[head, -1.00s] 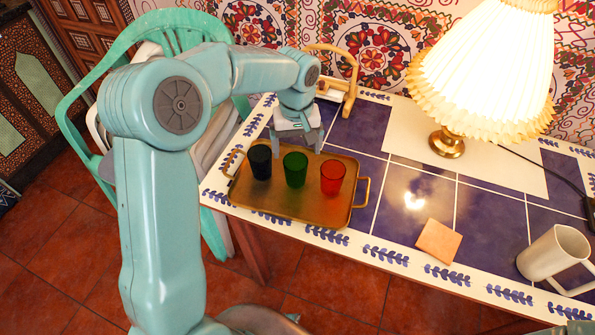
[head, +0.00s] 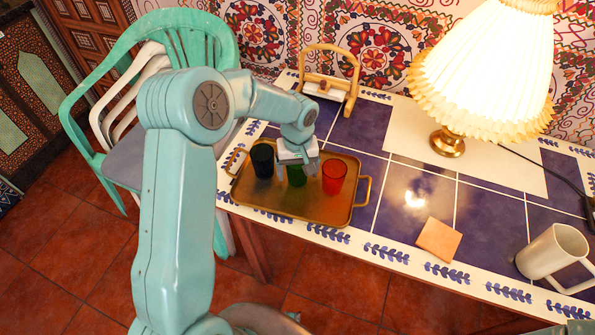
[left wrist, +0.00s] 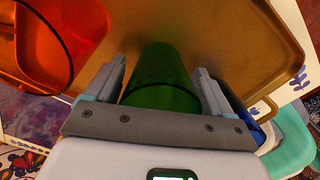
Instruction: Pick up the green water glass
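The green water glass (head: 296,180) stands upright on a brass tray (head: 318,214), between a dark blue glass (head: 262,160) and a red glass (head: 334,178). My left gripper (head: 298,173) is over it from above and hides its upper part in the head view. In the left wrist view the green glass (left wrist: 161,75) lies between the two spread fingers of my left gripper (left wrist: 160,84), one on each side. The gripper looks open; firm contact with the glass is not visible. My right gripper is not in view.
The red glass shows close by in the left wrist view (left wrist: 60,35), and part of the blue glass (left wrist: 243,115) shows beyond a finger. On the tiled table are a lit lamp (head: 485,70), a wooden holder (head: 330,80), a square coaster (head: 438,239) and a white mug (head: 550,254).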

